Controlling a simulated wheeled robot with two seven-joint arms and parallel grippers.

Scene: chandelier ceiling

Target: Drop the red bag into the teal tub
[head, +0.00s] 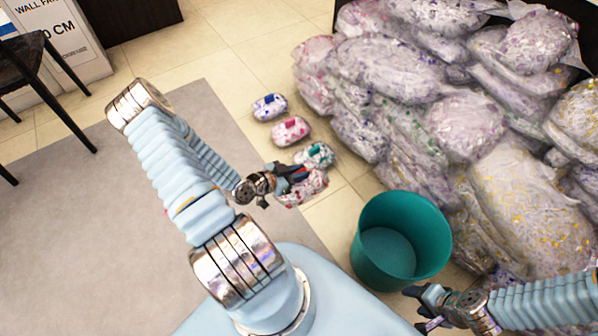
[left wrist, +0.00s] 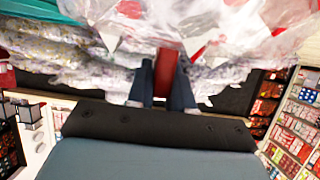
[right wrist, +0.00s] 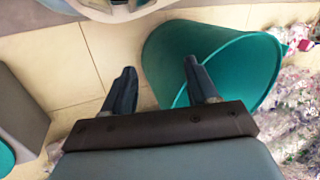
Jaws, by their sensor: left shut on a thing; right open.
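The red bag (head: 313,186) is a clear sack with red and white scraps. My left gripper (head: 297,174) is shut on its red tag, which also shows between the fingers in the left wrist view (left wrist: 166,72). The bag hangs from the gripper, partly hidden by it in the head view, left of and beyond the tub. The teal tub (head: 428,255) stands upright on the floor, its visible inside empty. It also shows in the right wrist view (right wrist: 163,62). My right gripper (head: 420,308) is open and empty, at the near right side of the tub.
A blue-tagged bag (head: 269,107), a pink-tagged bag (head: 290,130) and a teal-tagged bag (head: 319,153) lie in a row on the tiles. A big heap of clear bags (head: 430,75) fills the right, close to the tub. A black chair (head: 40,75) stands at the left.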

